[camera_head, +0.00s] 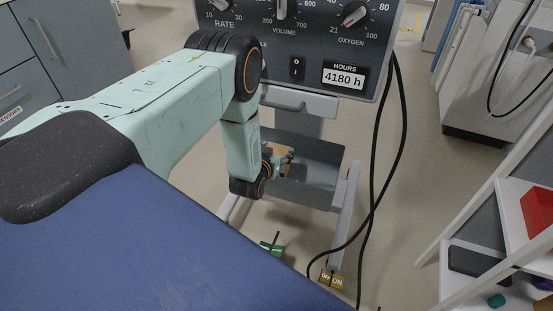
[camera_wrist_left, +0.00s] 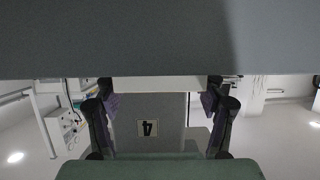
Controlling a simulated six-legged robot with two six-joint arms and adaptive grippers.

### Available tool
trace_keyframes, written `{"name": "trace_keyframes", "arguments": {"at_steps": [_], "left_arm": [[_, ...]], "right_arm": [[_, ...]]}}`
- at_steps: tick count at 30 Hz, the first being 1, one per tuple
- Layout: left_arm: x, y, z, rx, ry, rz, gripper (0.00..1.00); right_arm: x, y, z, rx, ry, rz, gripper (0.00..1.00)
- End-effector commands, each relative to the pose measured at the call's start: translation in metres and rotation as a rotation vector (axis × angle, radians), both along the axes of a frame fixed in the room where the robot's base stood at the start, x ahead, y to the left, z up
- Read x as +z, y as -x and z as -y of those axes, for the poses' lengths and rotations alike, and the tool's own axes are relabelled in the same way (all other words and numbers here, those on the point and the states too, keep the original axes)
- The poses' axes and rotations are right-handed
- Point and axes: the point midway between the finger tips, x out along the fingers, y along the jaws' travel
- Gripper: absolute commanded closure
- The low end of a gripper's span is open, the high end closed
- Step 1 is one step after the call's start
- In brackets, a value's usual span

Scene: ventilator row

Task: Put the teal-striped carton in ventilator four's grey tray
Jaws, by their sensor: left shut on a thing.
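The ventilator's grey tray (camera_head: 318,188) hangs low on its stand in the head view. My left gripper (camera_head: 284,162) is at the tray's left part, reaching down. It is shut on a small brown box (camera_head: 284,171), which seems to be the carton; my wrist hides most of it and no teal stripe shows. I cannot tell whether the box touches the tray floor. In the left wrist view, my left gripper's fingers (camera_wrist_left: 160,100) stand apart around a pale edge. Beyond them is a grey panel with a label "4" (camera_wrist_left: 148,127), upside down. My right gripper is not in view.
The ventilator's control panel (camera_head: 300,50) overhangs the tray. Black cables (camera_head: 372,180) hang to its right. A yellow OFF/ON pedal (camera_head: 331,279) and a green piece (camera_head: 271,248) lie low at its base. A white rack with a red bin (camera_head: 537,210) stands at the right.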

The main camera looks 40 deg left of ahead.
Motion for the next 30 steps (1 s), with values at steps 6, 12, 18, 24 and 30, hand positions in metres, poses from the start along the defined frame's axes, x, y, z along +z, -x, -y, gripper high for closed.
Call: {"name": "trace_keyframes", "arguments": {"at_steps": [6, 12, 18, 24, 30], "left_arm": [[-0.024, 0.000, 0.000, 0.000, 0.000, 0.000, 0.65], [-0.023, 0.000, 0.000, 0.000, -0.001, 0.000, 0.65], [-0.026, 0.000, 0.000, 0.000, -0.001, -0.001, 0.23], [-0.025, 0.000, 0.000, 0.000, -0.001, -0.001, 0.07], [-0.025, 0.000, 0.000, 0.000, -0.001, -0.001, 0.07]], "right_arm": [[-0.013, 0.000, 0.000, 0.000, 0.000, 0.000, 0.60], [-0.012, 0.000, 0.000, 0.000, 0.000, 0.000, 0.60], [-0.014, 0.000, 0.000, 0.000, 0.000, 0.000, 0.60], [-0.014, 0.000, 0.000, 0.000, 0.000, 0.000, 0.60], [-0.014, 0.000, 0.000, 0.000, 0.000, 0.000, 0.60]]}}
